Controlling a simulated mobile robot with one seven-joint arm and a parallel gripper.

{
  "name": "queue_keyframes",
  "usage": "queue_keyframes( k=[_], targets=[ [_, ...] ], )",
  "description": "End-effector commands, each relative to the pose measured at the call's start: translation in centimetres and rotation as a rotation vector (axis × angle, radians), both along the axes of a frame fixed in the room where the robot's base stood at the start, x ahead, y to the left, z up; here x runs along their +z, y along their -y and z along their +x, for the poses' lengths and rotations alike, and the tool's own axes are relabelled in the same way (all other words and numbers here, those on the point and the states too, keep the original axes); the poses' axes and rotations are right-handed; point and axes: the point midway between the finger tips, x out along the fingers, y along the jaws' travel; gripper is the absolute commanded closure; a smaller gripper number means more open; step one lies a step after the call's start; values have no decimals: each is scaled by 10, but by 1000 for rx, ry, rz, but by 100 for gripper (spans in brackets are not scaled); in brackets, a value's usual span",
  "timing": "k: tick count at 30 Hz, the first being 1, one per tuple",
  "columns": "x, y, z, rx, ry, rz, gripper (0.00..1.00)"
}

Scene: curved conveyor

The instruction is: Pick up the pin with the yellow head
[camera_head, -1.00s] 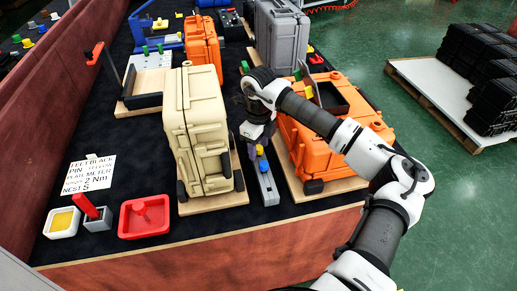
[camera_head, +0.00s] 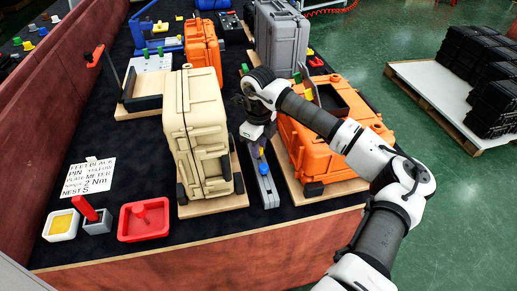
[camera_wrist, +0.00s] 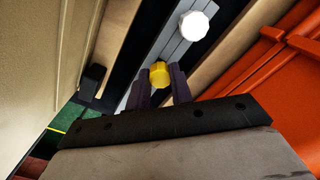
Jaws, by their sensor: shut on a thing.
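My gripper (camera_wrist: 161,88) is shut on the pin with the yellow head (camera_wrist: 159,74). In the wrist view the yellow head shows between the tips of the two dark fingers. The pin's shaft is hidden, so I cannot tell whether it still sits in the grey rail (camera_wrist: 172,47). In the head view my gripper (camera_head: 256,153) points down over the rail (camera_head: 266,188), and the yellow head is mostly covered by the fingers. A white-headed pin (camera_wrist: 194,25) stands farther along the rail in the wrist view. A small blue piece (camera_head: 263,168) shows on the rail in the head view.
A tall beige case (camera_head: 196,130) stands close on the left of the rail. An orange case (camera_head: 310,150) lies close on the right, leaving a narrow gap. A red tray (camera_head: 145,232), small bins and a lettered card (camera_head: 89,177) are at the front left.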

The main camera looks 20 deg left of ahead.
Motion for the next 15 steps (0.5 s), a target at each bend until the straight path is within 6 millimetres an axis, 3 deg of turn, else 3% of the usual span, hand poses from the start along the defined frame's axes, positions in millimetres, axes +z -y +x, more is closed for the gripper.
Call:
queue_keyframes(
  k=[8, 15],
  targets=[
    [46, 0, 1, 1, 6, 0, 100],
    [113, -1, 0, 0, 6, 0, 100]
  ],
)
